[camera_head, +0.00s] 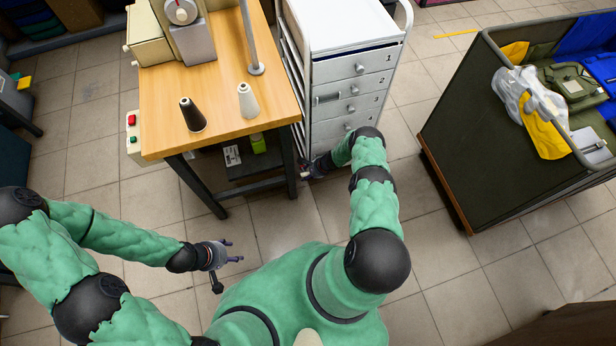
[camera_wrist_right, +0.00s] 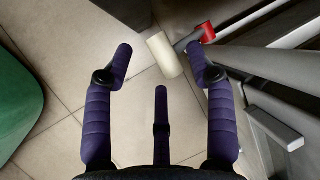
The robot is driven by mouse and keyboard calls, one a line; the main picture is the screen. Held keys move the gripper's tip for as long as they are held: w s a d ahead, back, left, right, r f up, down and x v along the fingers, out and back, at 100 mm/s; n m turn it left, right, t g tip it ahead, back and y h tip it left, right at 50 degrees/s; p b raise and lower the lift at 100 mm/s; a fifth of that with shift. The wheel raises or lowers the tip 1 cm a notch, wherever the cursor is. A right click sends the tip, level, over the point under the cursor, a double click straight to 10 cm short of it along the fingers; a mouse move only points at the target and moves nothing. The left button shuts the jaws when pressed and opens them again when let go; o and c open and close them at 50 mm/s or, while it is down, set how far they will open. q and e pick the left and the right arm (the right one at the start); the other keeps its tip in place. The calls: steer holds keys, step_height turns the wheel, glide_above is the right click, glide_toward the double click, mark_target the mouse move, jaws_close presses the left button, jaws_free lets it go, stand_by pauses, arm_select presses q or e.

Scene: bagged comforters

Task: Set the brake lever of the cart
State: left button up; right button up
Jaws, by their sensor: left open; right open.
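The cart (camera_head: 352,38) is white with numbered drawers and stands beside the wooden table. Its lower end is partly hidden behind my right arm. In the right wrist view a small red part (camera_wrist_right: 208,33), which looks like the brake lever, sits at the end of a grey bar, close to a cream cylinder (camera_wrist_right: 165,55) that may be a caster wheel. My right gripper (camera_wrist_right: 158,49) is open, its purple fingers spread, with the cylinder in view between and beyond the tips. The red part is just beyond the right fingertip; contact cannot be told. My left gripper (camera_head: 236,252) is open and empty above the floor.
The wooden table (camera_head: 222,82) with a machine and two thread cones stands left of the cart. A large dark bin (camera_head: 476,130) with bagged items is at the right. Tiled floor (camera_head: 290,222) is free between them. Grey bars (camera_wrist_right: 270,62) crowd the wrist view's right side.

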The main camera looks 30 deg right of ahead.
steer(key=shift+w+a+f, duration=0.15)
steer(key=shift+w+f, duration=0.05)
steer(key=shift+f, duration=0.3)
steer(key=shift+c, duration=0.2)
jaws_close()
